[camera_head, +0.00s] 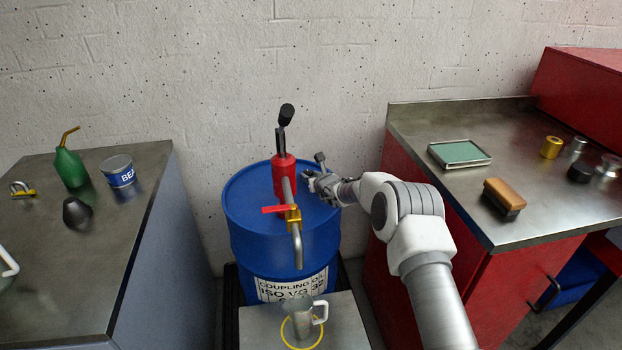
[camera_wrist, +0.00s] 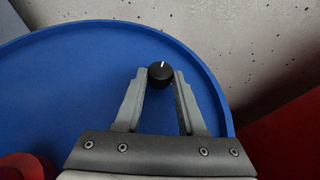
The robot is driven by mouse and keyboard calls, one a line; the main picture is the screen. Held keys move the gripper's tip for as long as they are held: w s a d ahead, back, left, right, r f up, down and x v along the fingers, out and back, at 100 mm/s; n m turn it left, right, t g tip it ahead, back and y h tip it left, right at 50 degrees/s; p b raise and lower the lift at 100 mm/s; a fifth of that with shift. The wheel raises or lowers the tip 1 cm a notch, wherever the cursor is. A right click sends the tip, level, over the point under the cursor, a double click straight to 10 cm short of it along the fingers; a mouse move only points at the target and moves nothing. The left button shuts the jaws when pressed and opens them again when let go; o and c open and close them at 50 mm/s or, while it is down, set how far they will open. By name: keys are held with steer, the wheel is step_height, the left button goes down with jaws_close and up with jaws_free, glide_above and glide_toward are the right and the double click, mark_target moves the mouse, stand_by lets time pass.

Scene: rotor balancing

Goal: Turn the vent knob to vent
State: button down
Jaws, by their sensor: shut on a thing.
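The vent knob (camera_wrist: 160,73) is a small black round knob with a white pointer line, on top of the blue drum (camera_head: 240,195). In the wrist view its pointer line points up and away from my gripper. My gripper (camera_wrist: 159,80) has one finger on each side of the knob and is shut on it. In the head view my gripper (camera_head: 312,180) is at the right part of the drum top, and the knob cannot be made out clearly there. The drum top (camera_wrist: 60,90) fills much of the wrist view.
A red pump (camera_head: 284,175) with a brass valve (camera_head: 293,216) and a red lever stands on the drum, left of my gripper. A metal jug (camera_head: 300,312) stands in front. The red cabinet (camera_head: 440,240) is close on the right. A wall is behind.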

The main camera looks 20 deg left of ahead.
steer(key=shift+s+a+f+b, duration=0.15)
steer(key=shift+s+f+b, duration=0.15)
steer(key=shift+f, duration=0.25)
steer(key=shift+s+a+f+b, duration=0.1)
steer(key=shift+s+f+b, duration=0.1)
steer(key=shift+f+b, duration=0.25)
steer(key=shift+f+m+h+b, duration=0.25)
steer(key=shift+h+b, duration=0.25)
steer(key=shift+b, duration=0.25)
steer(key=shift+r+t+b, duration=0.1)
steer(key=shift+t+b, duration=0.2)
steer(key=shift+b, duration=0.25)
steer(key=b, duration=0.2)
steer(key=m+b, duration=0.1)
steer(key=b, duration=0.1)
steer(key=shift+w+a+r+h, duration=0.1)
steer(key=shift+w+r+h, duration=0.1)
steer(key=shift+r+h, duration=0.2)
steer(key=m+b, duration=0.1)
steer(key=b, duration=0.4)
steer(key=shift+a+r+t+h+b, duration=0.1)
steer(key=shift+r+t+h+b, duration=0.2)
steer(key=shift+t, duration=0.1)
steer(key=shift+w+r+b, duration=0.1)
steer(key=shift+r+b, duration=0.25)
steer(key=shift+b, duration=0.2)
steer(key=shift+r, duration=0.2)
steer(key=c, duration=0.5)
jaws_free()
